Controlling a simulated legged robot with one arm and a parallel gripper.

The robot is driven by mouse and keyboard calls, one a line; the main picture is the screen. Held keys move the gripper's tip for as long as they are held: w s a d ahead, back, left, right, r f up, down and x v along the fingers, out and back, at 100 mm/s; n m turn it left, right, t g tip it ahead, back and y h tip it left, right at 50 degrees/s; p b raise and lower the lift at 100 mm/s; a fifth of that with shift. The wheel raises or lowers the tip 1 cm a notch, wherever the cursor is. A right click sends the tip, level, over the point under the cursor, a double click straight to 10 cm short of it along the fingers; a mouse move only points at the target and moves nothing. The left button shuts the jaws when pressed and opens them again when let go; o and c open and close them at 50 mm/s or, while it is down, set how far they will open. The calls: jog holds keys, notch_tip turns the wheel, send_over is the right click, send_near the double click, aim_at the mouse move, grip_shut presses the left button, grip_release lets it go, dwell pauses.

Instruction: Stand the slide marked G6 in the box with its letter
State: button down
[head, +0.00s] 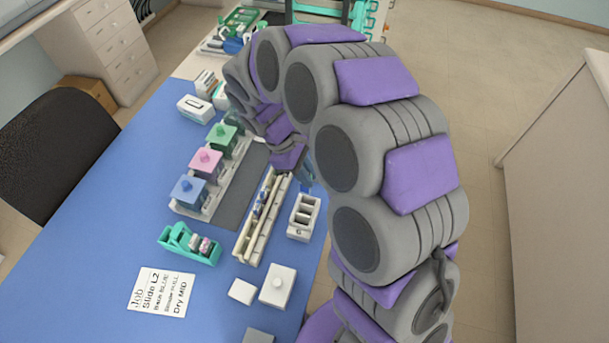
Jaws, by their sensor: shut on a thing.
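My gripper (300,168) is at the right side of the blue table, partly hidden behind my own arm. It is shut on what looks like a thin, pale bluish slide (308,174); its marking is not readable here. The slide is just beyond a white slotted box (303,217) near the table's right edge. That box has a small dark mark on its front, perhaps a G, too small to be sure. Whether the slide touches the box cannot be told. Another white box (195,109) with a dark opening stands at the back left.
A long cream rack (256,228) holding small items lies left of the slotted box. Blue, pink and green lidded jars (205,162) stand beyond it. A teal holder (188,244), a printed job card (161,292) and white blocks (278,287) are nearer. The left front table is clear.

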aim_at(310, 192)
jog(key=shift+s+d+n, duration=0.25)
jog(key=shift+d+n, duration=0.05)
jog(key=shift+d, duration=0.1)
jog(key=shift+d+f+b, duration=0.5)
jog(key=shift+f, duration=0.1)
jog(key=f+b, duration=0.1)
jog(key=f, duration=0.1)
jog(key=f+b, duration=0.1)
jog(key=f, duration=0.1)
jog(key=a+f+b, duration=0.1)
jog(key=shift+w+f, duration=0.1)
jog(key=shift+f, duration=0.3)
jog(key=shift+a+f, duration=0.35)
jog(key=shift+d+f, duration=0.1)
jog(key=shift+d, duration=0.5)
jog(key=shift+a, duration=0.15)
